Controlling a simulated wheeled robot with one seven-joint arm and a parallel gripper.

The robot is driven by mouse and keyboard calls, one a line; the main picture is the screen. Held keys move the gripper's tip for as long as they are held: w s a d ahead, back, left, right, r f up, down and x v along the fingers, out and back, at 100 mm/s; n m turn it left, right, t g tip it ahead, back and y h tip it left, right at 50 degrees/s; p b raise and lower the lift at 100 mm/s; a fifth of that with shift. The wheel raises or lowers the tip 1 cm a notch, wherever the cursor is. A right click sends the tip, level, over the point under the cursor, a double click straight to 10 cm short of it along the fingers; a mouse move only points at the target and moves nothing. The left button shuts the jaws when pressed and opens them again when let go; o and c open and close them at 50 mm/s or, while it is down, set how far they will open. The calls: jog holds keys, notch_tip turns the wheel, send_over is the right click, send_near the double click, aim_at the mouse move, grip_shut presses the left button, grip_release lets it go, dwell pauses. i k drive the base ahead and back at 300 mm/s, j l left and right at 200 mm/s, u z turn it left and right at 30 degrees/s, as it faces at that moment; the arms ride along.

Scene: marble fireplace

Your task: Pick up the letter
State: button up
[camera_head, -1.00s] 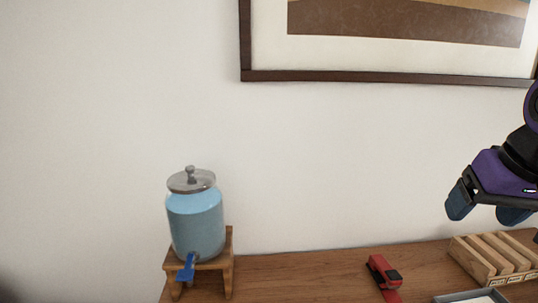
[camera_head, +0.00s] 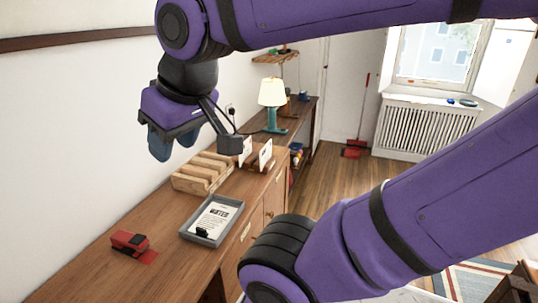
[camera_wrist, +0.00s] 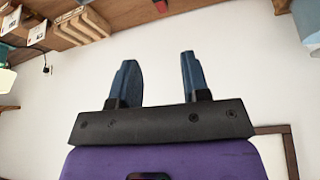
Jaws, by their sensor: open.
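White cards (camera_head: 265,155) stand upright in a small wooden holder on the sideboard, beyond the slatted wooden rack. A grey tray (camera_head: 189,237) nearer to me holds a printed white sheet (camera_head: 213,220) with a small black item on it. I cannot tell which of these is the letter. The upright cards also show at the upper left of the wrist view (camera_wrist: 38,32). My gripper (camera_head: 172,143) is above the sideboard near the wall, left of the cards and the rack. Its blue fingers are apart with nothing between them, as the wrist view (camera_wrist: 158,65) shows.
The slatted wooden rack (camera_head: 203,173) stands below my gripper. A red stapler (camera_head: 130,242) lies at the near left of the wooden sideboard (camera_head: 165,212). A lamp (camera_head: 272,103) stands farther back. Floor (camera_head: 333,184) is open to the right of the sideboard.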

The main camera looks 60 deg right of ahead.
aim_at(265, 154)
jog(key=z, duration=1.5)
jog(key=l+u, duration=0.2)
jog(key=l, duration=0.35)
jog(key=l+u, duration=0.2)
jog(key=l, duration=0.35)
jog(key=k+l+u, duration=0.15)
jog(key=l, duration=0.4)
jog(key=l+u, duration=0.2)
jog(key=l, duration=0.3)
